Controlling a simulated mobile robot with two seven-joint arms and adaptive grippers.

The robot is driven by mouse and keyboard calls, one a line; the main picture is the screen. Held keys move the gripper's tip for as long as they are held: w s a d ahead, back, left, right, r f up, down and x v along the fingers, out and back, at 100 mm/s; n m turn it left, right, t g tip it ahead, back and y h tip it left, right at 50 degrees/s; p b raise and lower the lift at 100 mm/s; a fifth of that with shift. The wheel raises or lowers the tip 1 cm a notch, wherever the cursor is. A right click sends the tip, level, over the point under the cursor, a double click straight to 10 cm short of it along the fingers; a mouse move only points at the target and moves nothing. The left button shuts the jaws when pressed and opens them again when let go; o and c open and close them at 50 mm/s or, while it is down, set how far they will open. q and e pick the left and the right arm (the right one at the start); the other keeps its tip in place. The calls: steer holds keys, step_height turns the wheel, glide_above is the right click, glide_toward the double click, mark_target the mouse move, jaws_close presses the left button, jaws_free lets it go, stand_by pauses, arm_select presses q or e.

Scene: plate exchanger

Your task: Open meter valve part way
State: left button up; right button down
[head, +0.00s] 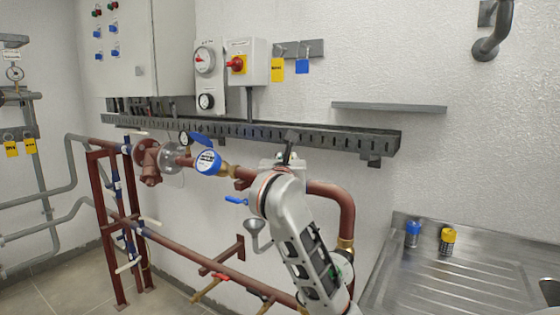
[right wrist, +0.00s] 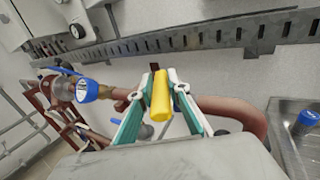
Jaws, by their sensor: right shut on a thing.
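A yellow handle (right wrist: 161,95) stands between the fingers of my right gripper (right wrist: 160,93) in the right wrist view, and the fingers are closed on it. It looks like a valve lever; its valve body is hidden behind the gripper. In the head view my right gripper (head: 288,150) is at the red-brown pipe, right of the round blue-rimmed meter (head: 208,162), and my arm hides the handle. The meter also shows left of the gripper in the right wrist view (right wrist: 87,91). My left gripper is not in either view.
A grey slotted cable tray (head: 330,137) runs along the wall just above the gripper. A blue lever (head: 203,139) sits above the meter, and a small blue handle (head: 236,200) is below the pipe. A steel sink counter (head: 430,285) stands at right.

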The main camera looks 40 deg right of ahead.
steer(key=shift+s+d+t+y, duration=0.2)
steer(key=shift+d+t+y, duration=0.1)
steer(key=shift+y, duration=0.1)
steer(key=shift+n, duration=0.3)
steer(key=shift+s, duration=0.1)
steer(key=c, duration=1.9)
jaws_free()
steer(key=shift+d, duration=0.15)
steer(key=v, duration=1.2)
